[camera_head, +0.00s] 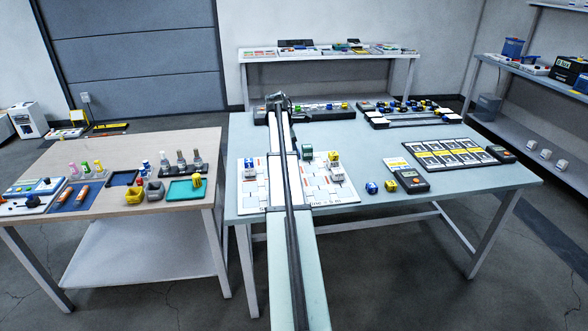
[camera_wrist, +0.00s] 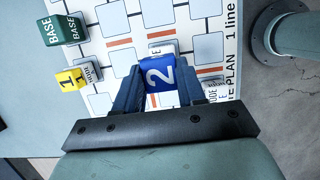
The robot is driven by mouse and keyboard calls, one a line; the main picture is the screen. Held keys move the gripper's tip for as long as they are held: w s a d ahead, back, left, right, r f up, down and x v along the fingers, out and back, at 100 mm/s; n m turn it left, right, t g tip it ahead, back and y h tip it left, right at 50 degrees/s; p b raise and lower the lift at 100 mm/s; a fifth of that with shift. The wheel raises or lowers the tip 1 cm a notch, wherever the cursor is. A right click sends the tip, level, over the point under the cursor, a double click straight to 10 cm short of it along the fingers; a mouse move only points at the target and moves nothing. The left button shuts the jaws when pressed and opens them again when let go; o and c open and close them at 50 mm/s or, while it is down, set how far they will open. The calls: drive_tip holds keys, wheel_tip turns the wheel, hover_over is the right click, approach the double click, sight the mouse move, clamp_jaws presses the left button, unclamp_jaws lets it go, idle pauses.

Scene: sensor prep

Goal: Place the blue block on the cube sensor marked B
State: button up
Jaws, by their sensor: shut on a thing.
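In the wrist view my gripper (camera_wrist: 162,84) is shut on the blue block (camera_wrist: 159,73), which shows a white 2. A white cube (camera_wrist: 162,48) with small dark lettering shows just beyond the block and is partly hidden by it; I cannot tell whether they touch. Another white lettered cube (camera_wrist: 218,91) is partly hidden beside the right finger. No clear B mark is readable. A yellow block (camera_wrist: 71,78) marked 1 sits on a white cube marked NODE (camera_wrist: 89,71) to the left. In the head view my arm hides the gripper and held block.
The white plan board (camera_head: 345,193) lies on the pale table (camera_head: 450,198). A green BASE block (camera_wrist: 63,30) stands near the yellow one.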

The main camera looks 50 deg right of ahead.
drive_tip(key=shift+f, duration=3.65)
drive_tip(key=shift+f, duration=0.1)
drive_tip(key=o, duration=1)
drive_tip(key=shift+o, duration=0.2)
drive_tip(key=v, duration=1.2)
